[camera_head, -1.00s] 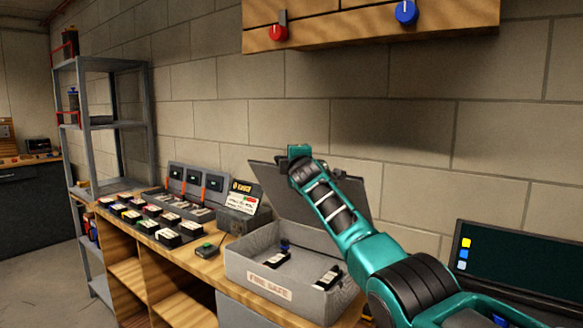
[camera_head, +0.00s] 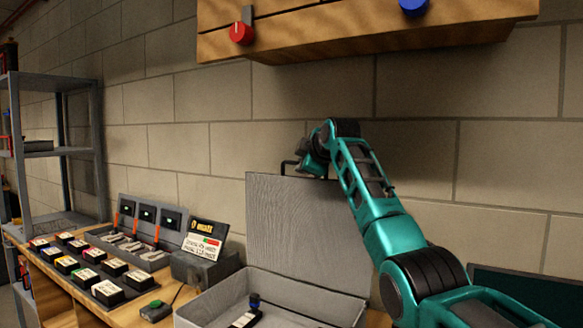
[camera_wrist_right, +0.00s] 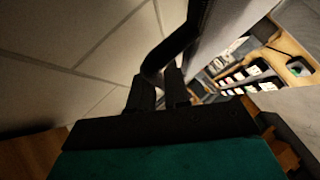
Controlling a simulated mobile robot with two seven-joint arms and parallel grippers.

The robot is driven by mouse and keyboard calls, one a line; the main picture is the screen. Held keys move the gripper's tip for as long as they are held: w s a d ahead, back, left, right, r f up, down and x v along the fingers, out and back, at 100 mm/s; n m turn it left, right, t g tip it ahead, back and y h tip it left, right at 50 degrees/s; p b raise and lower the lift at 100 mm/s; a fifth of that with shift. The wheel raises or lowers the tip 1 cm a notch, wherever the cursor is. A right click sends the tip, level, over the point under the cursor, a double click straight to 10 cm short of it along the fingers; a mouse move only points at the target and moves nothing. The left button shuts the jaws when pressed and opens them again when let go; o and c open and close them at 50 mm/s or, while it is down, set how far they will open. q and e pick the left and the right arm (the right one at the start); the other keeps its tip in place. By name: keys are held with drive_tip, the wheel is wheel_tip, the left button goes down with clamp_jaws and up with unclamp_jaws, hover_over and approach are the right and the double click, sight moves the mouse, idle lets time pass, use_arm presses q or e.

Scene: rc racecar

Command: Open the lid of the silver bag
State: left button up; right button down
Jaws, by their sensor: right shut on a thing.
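The silver bag (camera_head: 208,305) is a grey box on the workbench, cut off by the lower edge of the head view. Its lid (camera_head: 300,225) stands up, roughly upright, at the back of the box, so the inside shows. My right gripper (camera_head: 306,168) is at the lid's top edge, at the black handle (camera_head: 286,165). In the right wrist view, the fingers (camera_wrist_right: 160,92) are shut on the black handle (camera_wrist_right: 178,45). My left gripper is not in view.
A small black item with a dark knob (camera_head: 246,316) lies inside the bag. Left of it are a charger with a sign (camera_head: 203,243) and several battery packs (camera_head: 88,275). A wooden wall cabinet (camera_head: 340,35) hangs above. A dark screen (camera_head: 520,290) is at the right.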

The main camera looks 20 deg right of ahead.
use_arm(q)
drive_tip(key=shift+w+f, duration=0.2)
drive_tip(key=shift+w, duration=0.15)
use_arm(e)
drive_tip(key=shift+w+d+f, duration=0.1)
drive_tip(key=shift+w+d, duration=0.15)
drive_tip(key=shift+d, duration=0.1)
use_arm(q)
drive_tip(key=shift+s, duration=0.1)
use_arm(e)
drive_tip(key=c, duration=1.2)
unclamp_jaws()
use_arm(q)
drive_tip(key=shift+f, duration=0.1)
use_arm(e)
drive_tip(key=shift+s, duration=0.1)
use_arm(q)
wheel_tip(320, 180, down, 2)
drive_tip(key=b, duration=0.3)
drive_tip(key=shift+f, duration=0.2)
use_arm(e)
drive_tip(key=v, duration=1.3)
drive_tip(key=shift+r, duration=0.25)
drive_tip(key=shift+w+f, duration=0.1)
drive_tip(key=shift+w, duration=0.15)
